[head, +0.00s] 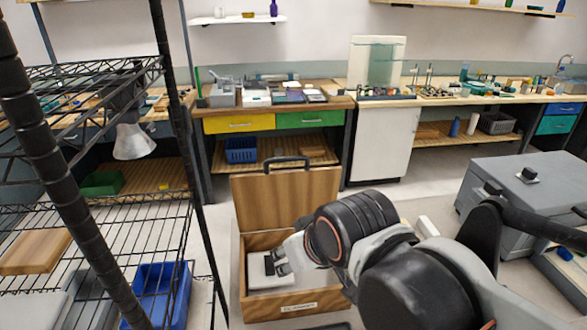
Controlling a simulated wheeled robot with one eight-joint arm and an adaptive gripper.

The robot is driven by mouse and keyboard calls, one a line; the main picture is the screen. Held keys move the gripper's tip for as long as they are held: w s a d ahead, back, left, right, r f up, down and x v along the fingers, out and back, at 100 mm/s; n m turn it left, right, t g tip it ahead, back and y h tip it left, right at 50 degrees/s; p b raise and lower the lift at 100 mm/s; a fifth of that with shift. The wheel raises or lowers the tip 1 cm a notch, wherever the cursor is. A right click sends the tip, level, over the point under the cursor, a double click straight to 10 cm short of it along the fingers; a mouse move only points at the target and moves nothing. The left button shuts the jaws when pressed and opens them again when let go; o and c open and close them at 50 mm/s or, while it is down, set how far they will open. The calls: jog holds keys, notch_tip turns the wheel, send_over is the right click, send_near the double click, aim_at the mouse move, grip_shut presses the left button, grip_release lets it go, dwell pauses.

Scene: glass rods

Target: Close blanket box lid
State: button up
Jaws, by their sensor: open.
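The blanket box is a wooden box (258,307) on the floor at the lower middle of the head view, with a small label on its front. Its wooden lid (262,196) stands raised at the back, with a dark handle (287,162) on its top edge. Pale contents (258,272) show inside the box. My gripper (275,264) is open over the box opening, in front of the raised lid. My arm hides the right part of the box and the lid's lower right.
A black wire shelf (190,200) with a blue bin (157,290) stands close on the left. A grey cabinet (520,195) is on the right. A workbench with yellow (239,124) and green drawers (309,119) lines the back wall. Some floor is clear behind the box.

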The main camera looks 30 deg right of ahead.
jog(key=shift+r, duration=0.15)
jog(key=c, duration=0.4)
jog(key=shift+m+g, duration=0.3)
jog(key=shift+g, duration=0.1)
jog(key=w+r+p, duration=0.1)
jog(key=r, duration=0.1)
jog(key=w+r+p, duration=0.1)
jog(key=r, duration=0.1)
jog(key=w+d+r+p, duration=0.1)
jog(key=r+p, duration=0.1)
jog(key=shift+w, duration=0.35)
grip_shut()
jog(key=w+d+r+m+g+p, duration=0.1)
jog(key=w+d+r+p, duration=0.2)
jog(key=w+r+p, duration=0.3)
jog(key=w+d+r+m+g+h+p, duration=0.1)
jog(key=w+d+r+p, duration=0.25)
jog(key=w, duration=0.45)
jog(key=w+d+r+m+g+p, duration=0.1)
jog(key=w+d+r+p, duration=0.1)
jog(key=w+r+p, duration=0.35)
notch_tip(320, 180, down, 11)
jog(key=shift+w+g+p, duration=0.25)
jog(key=shift+g+p, duration=0.05)
jog(key=shift+p, duration=0.05)
